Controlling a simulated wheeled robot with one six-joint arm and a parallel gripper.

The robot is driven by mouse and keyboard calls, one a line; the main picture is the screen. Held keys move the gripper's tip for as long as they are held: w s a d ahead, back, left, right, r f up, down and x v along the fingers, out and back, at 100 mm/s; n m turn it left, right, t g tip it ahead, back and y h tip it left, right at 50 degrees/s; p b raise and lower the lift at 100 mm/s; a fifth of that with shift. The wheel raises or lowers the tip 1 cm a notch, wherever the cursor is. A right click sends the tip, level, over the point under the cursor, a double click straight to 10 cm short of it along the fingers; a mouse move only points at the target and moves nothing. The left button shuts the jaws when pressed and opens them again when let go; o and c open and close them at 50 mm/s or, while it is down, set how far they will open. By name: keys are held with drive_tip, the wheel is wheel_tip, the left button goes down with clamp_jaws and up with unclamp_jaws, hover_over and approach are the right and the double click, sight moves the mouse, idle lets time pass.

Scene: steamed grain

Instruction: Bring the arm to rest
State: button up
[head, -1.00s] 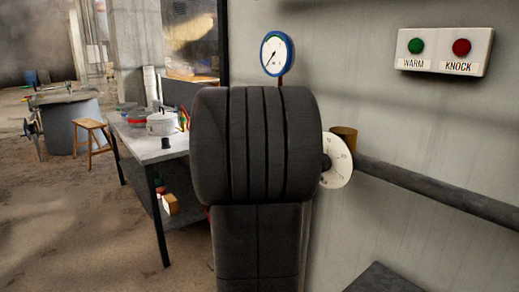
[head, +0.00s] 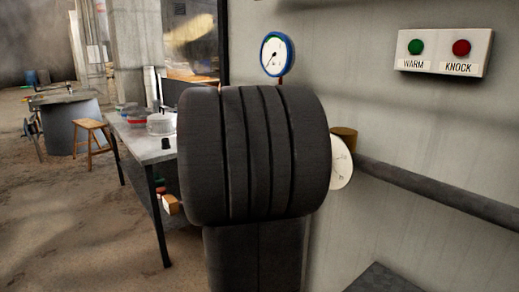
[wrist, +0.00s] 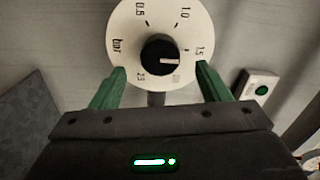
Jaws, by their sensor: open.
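My gripper (wrist: 160,78) is open in the wrist view, its two green fingers spread wide with nothing held between them. Beyond the fingertips is a white round dial (wrist: 135,30) marked in bar, with a black knob (wrist: 158,54) at its centre. The knob's pale mark points right, a little below the 1.5 label. I cannot tell whether a fingertip touches the dial. In the head view my dark arm fills the middle and hides the gripper. Part of the white dial (head: 341,163) shows at the arm's right edge.
A blue-rimmed gauge (head: 277,54) stands just above my arm. A wall panel (head: 445,52) has green WARM and red KNOCK buttons. A grey pipe (head: 440,192) runs along the wall at right. A table (head: 150,150) with pots and a wooden stool (head: 91,137) stand at left.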

drive_tip(key=v, duration=0.8)
drive_tip(key=x, duration=1.5)
drive_tip(key=shift+s, duration=0.1)
drive_tip(key=shift+a+r+n+p, duration=0.1)
drive_tip(key=shift+r+n+p, duration=0.1)
drive_tip(key=shift+n+p, duration=0.4)
drive_tip(key=shift+a+n+p, duration=0.1)
drive_tip(key=shift+n+p, duration=0.7)
drive_tip(key=shift+p, duration=0.1)
drive_tip(key=n+p, duration=0.5)
drive_tip(key=shift+s, duration=0.1)
drive_tip(key=n+p, duration=0.9)
drive_tip(key=shift+s+f, duration=0.1)
drive_tip(key=shift+f, duration=0.15)
drive_tip(key=shift+n, duration=0.3)
